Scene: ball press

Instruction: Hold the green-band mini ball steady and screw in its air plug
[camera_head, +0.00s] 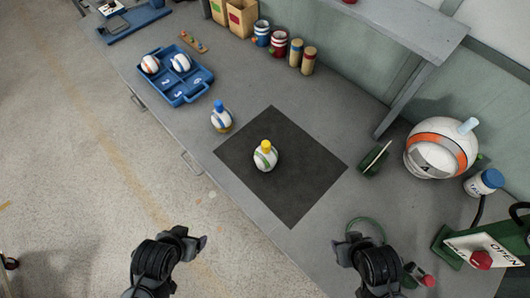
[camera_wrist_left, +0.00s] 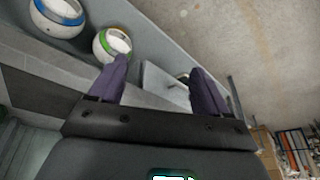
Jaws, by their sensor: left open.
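The green-band mini ball (camera_head: 264,160) stands on a dark square mat (camera_head: 300,193) on the bench. A yellow air plug (camera_head: 266,146) sits upright at its top; how deep it is seated cannot be told. My left gripper (camera_head: 199,243) is in front of the bench edge, apart from the ball, open and empty. Its two purple fingers (camera_wrist_left: 158,88) stand wide apart in the left wrist view. A white ball with a green and yellow band (camera_wrist_left: 112,45) shows beyond one finger there. My right gripper (camera_head: 345,243) is near the front right of the mat, apart from the ball; its finger gap is unclear.
A ball with a blue plug (camera_head: 221,120) stands left of the mat. A blue tray (camera_head: 190,90) holds two balls. A large orange-band ball (camera_head: 438,148), a white bottle (camera_head: 484,182) and a green press (camera_head: 450,245) stand at right. Cans (camera_head: 279,42) line the back.

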